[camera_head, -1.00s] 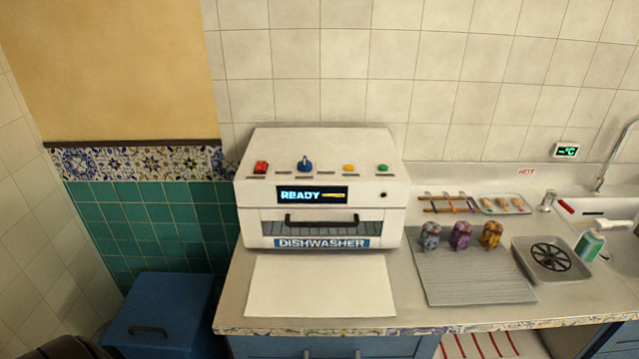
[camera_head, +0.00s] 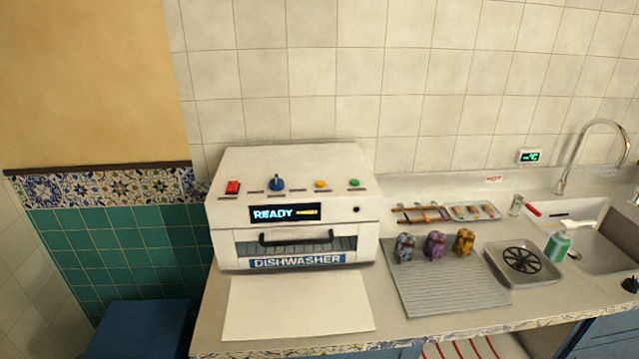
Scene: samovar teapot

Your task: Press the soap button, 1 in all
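The white dishwasher (camera_head: 362,232) stands on the counter, its display (camera_head: 284,213) reading "READY". Its sloped top panel carries a red switch (camera_head: 232,187), a blue knob (camera_head: 277,183), a yellow button (camera_head: 320,184) and a green button (camera_head: 353,183). The small labels by them are too blurred to read, so I cannot tell which one is the soap button. A green pump bottle (camera_head: 558,243) with a white top stands by the sink at the right. Neither of my grippers is in view.
A white mat (camera_head: 297,305) lies before the dishwasher. Right of it are a ribbed grey board (camera_head: 450,290) with three small figures at its back, a tray (camera_head: 495,252) with a black round grate, and the sink (camera_head: 610,240). A blue box (camera_head: 140,328) is at lower left.

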